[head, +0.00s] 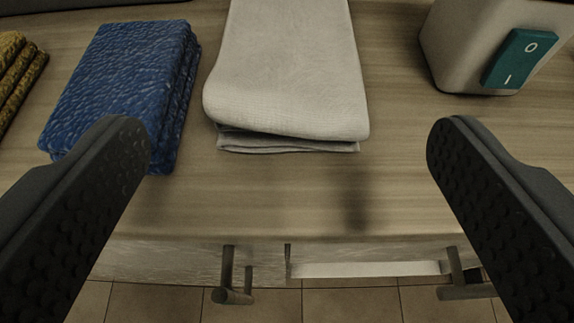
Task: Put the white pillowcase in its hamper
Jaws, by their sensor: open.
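A folded white cloth, which looks like the pillowcase (287,75), lies flat on the wooden counter at the top middle of the head view. Its folded edge faces me and its far end is cut off by the frame. My gripper (288,145) is open and empty, with one dark finger at the left and one at the right. The fingers stand wide apart on either side of the white cloth, nearer to me than it. The left fingertip overlaps the blue cloth in the picture; I cannot tell whether they touch. No hamper is in view.
A folded blue cloth (125,80) lies left of the white one, with a mustard cloth (18,75) at the far left. A beige device with a teal switch (525,58) stands at the right. The counter's (290,205) front strip is clear; handles (232,290) show below its edge.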

